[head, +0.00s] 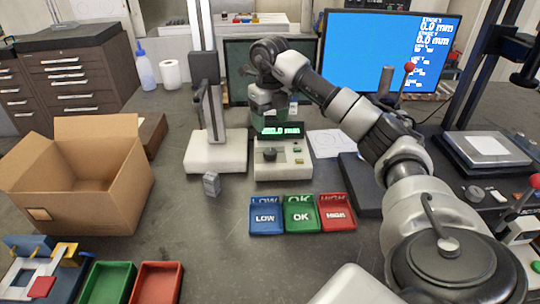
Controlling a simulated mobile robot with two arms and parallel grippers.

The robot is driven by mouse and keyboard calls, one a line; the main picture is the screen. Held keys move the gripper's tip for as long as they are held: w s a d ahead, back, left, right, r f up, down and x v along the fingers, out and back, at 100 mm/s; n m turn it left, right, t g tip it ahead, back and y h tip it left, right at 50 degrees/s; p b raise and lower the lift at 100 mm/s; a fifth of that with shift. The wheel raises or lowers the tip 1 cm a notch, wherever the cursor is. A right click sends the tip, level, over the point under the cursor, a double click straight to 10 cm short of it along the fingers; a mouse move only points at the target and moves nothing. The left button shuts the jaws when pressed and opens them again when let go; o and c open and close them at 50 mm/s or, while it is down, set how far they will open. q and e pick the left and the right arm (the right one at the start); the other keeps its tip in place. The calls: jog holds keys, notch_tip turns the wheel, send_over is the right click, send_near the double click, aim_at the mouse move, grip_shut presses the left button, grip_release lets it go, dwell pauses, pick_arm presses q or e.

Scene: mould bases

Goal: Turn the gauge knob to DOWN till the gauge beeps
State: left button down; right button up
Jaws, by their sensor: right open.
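The gauge (283,172) is a pale box in the middle of the table, with a dark display (281,131) showing green digits ending in "0.0 mm"; the first digits are hard to read. Its dark round knob (270,154) is on the front panel, left of small buttons. My right arm reaches in from the right, and my right gripper (268,112) is just above the display, open and apart from the knob. Its fingertips are small and partly hidden. A grey stand (215,150) with a tall column is left of the gauge. My left gripper is out of view.
Blue LOW (265,231), green OK (301,228) and red HIGH (337,224) trays lie in front of the gauge. A small grey block (211,184) is near the stand. A cardboard box (108,195) is at left, and a monitor (350,55) behind. The front middle table is clear.

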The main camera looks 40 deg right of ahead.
aim_at(270, 151)
notch_tip(270, 151, down, 10)
jog(key=shift+s+a+f+p, duration=0.1)
jog(key=shift+p, duration=0.85)
jog(key=c, duration=0.9)
